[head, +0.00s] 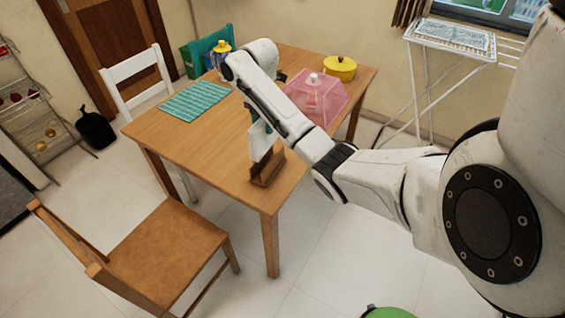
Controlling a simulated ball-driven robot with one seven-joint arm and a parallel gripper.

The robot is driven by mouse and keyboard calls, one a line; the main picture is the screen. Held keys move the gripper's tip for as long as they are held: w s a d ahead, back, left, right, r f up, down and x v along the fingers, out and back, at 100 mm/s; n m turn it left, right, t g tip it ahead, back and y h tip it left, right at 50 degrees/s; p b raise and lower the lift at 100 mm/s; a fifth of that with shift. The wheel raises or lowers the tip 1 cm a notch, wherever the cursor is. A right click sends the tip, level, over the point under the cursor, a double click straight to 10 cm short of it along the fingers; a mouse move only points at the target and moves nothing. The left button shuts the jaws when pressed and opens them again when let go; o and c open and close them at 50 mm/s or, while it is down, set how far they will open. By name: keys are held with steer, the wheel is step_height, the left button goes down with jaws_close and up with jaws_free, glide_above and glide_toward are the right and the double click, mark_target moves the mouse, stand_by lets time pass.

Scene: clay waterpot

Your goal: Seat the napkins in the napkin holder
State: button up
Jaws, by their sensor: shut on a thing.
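The napkins (261,138), a pale white and light teal stack, stand upright near the front right of the wooden table. The brown wooden napkin holder (265,175) stands on the table directly below them, near the front edge. The napkins' lower edge overlaps the holder in this view; I cannot tell whether they are inside it or just above it. My gripper (256,112) is shut on the napkins at their upper part. It is mostly hidden behind my forearm, so its fingertips show poorly.
The table (190,140) also bears a teal striped mat (195,101), a pink translucent cover (318,98), a yellow pot (340,68) and a yellow-topped item (222,47). A wooden chair (165,250) stands at the front left. The table's left front is clear.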

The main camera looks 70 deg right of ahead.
mark_target(267, 147)
steer(key=f, duration=0.6)
steer(key=shift+s+d+p, duration=0.2)
steer(key=shift+s+p, duration=0.05)
steer(key=shift+p, duration=0.05)
steer(key=shift+f, duration=1.95)
steer(key=o, duration=1.1)
steer(key=shift+f, duration=0.1)
